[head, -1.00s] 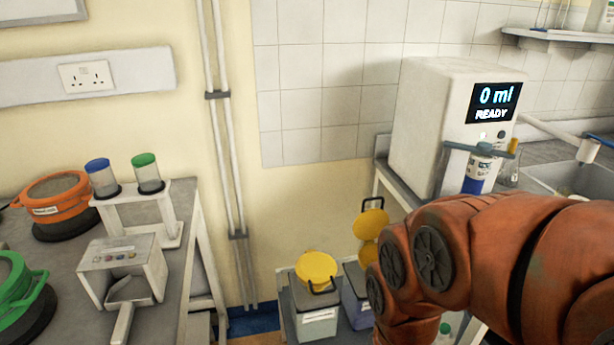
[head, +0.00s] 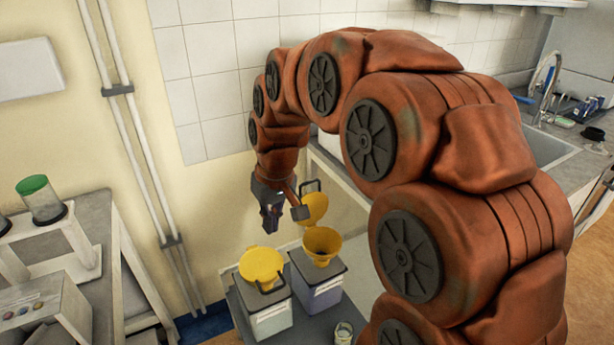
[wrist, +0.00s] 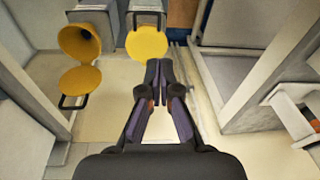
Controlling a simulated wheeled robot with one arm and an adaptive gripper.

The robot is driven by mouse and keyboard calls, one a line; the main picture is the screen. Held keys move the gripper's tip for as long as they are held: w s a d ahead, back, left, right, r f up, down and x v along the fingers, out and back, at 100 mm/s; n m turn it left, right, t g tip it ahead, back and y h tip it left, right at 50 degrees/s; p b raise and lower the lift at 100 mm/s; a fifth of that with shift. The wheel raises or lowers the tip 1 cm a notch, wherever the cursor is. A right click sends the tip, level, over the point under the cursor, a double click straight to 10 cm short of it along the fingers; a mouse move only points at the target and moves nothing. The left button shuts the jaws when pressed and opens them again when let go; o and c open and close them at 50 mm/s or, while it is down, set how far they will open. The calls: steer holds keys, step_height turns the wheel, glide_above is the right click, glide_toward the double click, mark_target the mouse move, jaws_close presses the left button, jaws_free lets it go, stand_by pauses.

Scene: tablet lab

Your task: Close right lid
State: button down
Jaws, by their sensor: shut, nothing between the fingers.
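The right bin (head: 318,292) is a grey box with a yellow funnel mouth (head: 321,243). Its round yellow right lid (head: 314,207) stands open, tilted up behind the mouth, with a black handle at its top. In the wrist view the open lid (wrist: 80,80) and funnel mouth (wrist: 78,40) show on the left. The left bin (head: 271,318) has its yellow lid (head: 261,264) down. My gripper (head: 270,218) is shut and empty, above and behind the bins, left of the open lid and apart from it. Its fingertips (wrist: 158,72) point towards the left bin's lid in the wrist view.
The bins stand on a low grey platform with a small jar (head: 343,332) at its front. A grey-topped bench (head: 92,285) is on the left and a counter with a sink (head: 545,145) on the right. Wall pipes (head: 130,130) run down behind.

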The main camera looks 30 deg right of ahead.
steer(key=w+d+f+m+t+h, duration=0.1)
steer(key=w+d+t, duration=0.3)
steer(key=w+d, duration=1.85)
step_height(320, 180, down, 9)
steer(key=p, duration=0.4)
steer(key=shift+s+d+f, duration=0.2)
steer(key=shift+s+d, duration=0.05)
steer(key=shift+d, duration=0.1)
steer(key=shift+s+d, duration=0.1)
